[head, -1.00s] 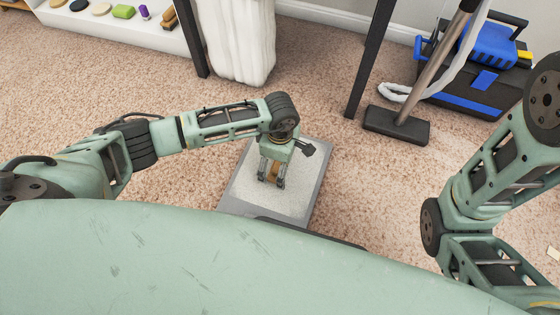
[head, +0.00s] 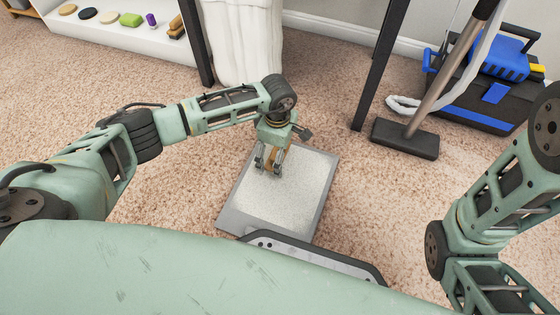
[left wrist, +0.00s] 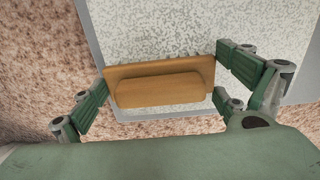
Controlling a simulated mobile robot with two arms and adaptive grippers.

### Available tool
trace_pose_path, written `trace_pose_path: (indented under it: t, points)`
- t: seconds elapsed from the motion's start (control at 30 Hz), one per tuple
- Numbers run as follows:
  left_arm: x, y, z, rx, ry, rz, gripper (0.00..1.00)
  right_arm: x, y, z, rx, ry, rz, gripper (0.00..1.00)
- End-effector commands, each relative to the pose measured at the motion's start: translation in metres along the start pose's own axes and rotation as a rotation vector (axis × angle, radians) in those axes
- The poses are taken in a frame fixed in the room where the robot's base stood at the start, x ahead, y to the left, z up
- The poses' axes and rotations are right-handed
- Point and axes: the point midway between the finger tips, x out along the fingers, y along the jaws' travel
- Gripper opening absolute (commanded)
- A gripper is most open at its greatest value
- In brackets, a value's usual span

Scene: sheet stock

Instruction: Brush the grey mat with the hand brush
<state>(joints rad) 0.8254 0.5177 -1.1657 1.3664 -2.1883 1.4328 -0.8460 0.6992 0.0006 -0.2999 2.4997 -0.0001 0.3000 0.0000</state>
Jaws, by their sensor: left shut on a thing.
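The grey mat (head: 313,170) lies flat on the carpet in front of my body, with a pale speckled middle and a plain grey border. It also fills the upper part of the left wrist view (left wrist: 150,30). My left gripper (head: 268,166) points down at the mat's far left part. It is shut on the hand brush, whose wooden back (left wrist: 160,88) spans between the fingers in the left wrist view.
A white shelf (head: 105,35) with several small brushes and sponges stands at the back left. A white bin (head: 243,50) stands behind the mat. Dark posts, a floor tool (head: 405,139) and a black and blue toolbox (head: 480,98) are at the back right.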

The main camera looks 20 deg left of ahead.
Motion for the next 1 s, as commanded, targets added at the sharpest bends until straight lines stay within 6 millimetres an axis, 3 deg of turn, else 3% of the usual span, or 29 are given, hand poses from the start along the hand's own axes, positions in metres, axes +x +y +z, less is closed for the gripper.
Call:
trace_pose_path:
  t: [0.6,1.0]
  points:
    - [0.002,0.045,-0.031,-0.002,0.001,0.001,0.46,-0.03,-0.006,-0.011,0.0,0.001,0.0,0.4]
    - [0.0,0.048,-0.033,0.0,0.0,0.0,0.46,-0.03,-0.006,-0.011,0.0,0.002,0.0,0.4]
